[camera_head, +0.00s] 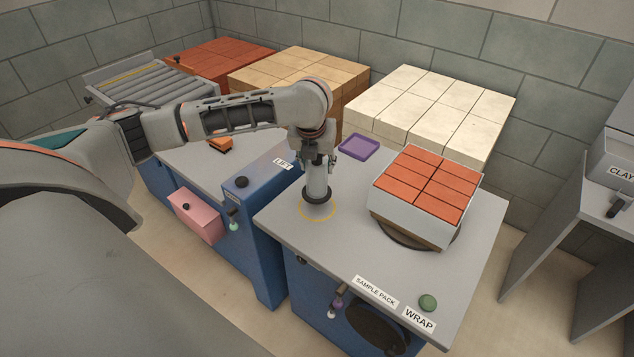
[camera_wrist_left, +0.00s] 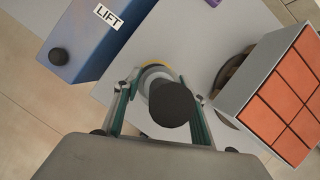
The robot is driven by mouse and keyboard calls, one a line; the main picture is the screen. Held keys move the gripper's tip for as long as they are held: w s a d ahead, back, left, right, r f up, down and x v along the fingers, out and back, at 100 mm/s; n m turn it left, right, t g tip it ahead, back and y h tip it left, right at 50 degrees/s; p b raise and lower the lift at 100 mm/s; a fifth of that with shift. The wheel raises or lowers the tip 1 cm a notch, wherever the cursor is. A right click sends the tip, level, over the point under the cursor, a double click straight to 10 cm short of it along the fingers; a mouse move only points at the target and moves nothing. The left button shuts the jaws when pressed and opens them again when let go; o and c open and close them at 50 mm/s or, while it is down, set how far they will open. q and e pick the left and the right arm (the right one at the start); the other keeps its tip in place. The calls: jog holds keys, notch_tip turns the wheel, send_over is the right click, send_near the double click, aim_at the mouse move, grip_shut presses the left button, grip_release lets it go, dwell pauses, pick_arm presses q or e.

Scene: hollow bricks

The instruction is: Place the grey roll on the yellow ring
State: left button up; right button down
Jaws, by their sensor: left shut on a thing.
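The grey roll (camera_head: 317,179) is upright, with a dark flange at its lower end. My left gripper (camera_head: 318,163) is shut on it from above. The yellow ring (camera_head: 333,212) is a thin outline on the grey table top, directly under the roll. I cannot tell whether the roll touches the table or hangs just above it. In the left wrist view the roll's dark end (camera_wrist_left: 172,104) lies between the fingers of the left gripper (camera_wrist_left: 160,88), and part of the yellow ring (camera_wrist_left: 152,67) shows past it. My right gripper is not in view.
A pack of orange bricks (camera_head: 428,186) in a grey wrap stands right of the roll on a dark round plate. A purple tray (camera_head: 358,147) lies behind. A green button (camera_head: 428,302) is at the front edge. The blue LIFT unit (camera_head: 262,180) stands left.

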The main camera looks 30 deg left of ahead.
aim_at(317, 179)
pick_arm(q)
jog(key=shift+f, duration=0.65)
notch_tip(317, 179, down, 4)
jog(key=shift+r+b, duration=0.1)
jog(key=shift+b, duration=0.3)
jog(key=shift+f, duration=0.3)
jog(key=o, duration=1.5)
jog(key=shift+c, duration=0.2)
